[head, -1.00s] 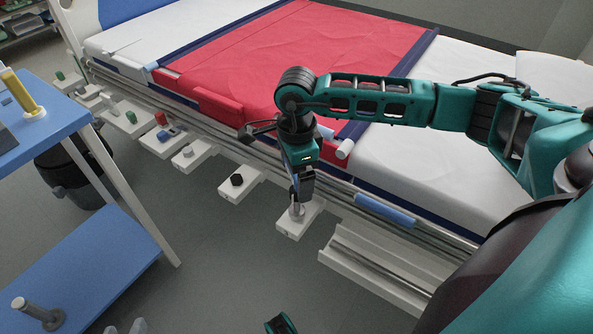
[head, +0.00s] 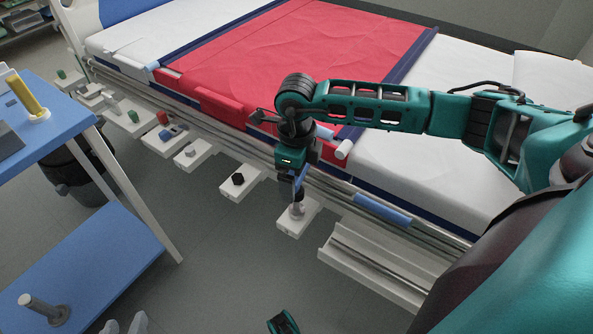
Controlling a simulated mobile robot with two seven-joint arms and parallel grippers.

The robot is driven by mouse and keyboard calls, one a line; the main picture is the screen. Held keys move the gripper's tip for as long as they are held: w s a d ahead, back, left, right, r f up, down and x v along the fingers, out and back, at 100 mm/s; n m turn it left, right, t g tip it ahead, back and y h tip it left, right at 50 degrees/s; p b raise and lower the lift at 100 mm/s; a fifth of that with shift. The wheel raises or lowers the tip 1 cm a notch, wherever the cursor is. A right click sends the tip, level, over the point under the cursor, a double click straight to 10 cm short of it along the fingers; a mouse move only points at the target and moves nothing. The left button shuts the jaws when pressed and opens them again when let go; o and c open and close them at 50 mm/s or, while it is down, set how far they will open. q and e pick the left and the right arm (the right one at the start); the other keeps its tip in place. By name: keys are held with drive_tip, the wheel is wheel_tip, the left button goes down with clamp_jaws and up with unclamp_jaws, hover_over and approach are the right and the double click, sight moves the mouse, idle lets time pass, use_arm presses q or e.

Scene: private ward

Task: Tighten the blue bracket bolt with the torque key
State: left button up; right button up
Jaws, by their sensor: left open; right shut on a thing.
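My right gripper (head: 298,184) points down beside the bed rail and is shut on a slim tool, apparently the torque key. Its grey lower end (head: 297,209) stands upright on a white bracket (head: 289,226). Any bolt under it is hidden, so I cannot tell its colour or whether the key is seated. A small blue piece (head: 173,133) sits on another bracket further left, next to a red one.
More white brackets line the rail, one with a black hex bolt (head: 238,180). A white channel (head: 372,262) lies to the right. A blue trolley (head: 65,128) at left carries a yellow-handled tool (head: 27,93); its lower shelf holds a grey peg (head: 42,308). The floor between is clear.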

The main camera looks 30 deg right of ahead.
drive_tip(key=shift+m, duration=0.8)
wheel_tip(320, 180, up, 6)
drive_tip(key=p, duration=0.5)
drive_tip(key=shift+r, duration=0.2)
drive_tip(key=shift+c, duration=0.8)
drive_tip(key=shift+f, duration=0.2)
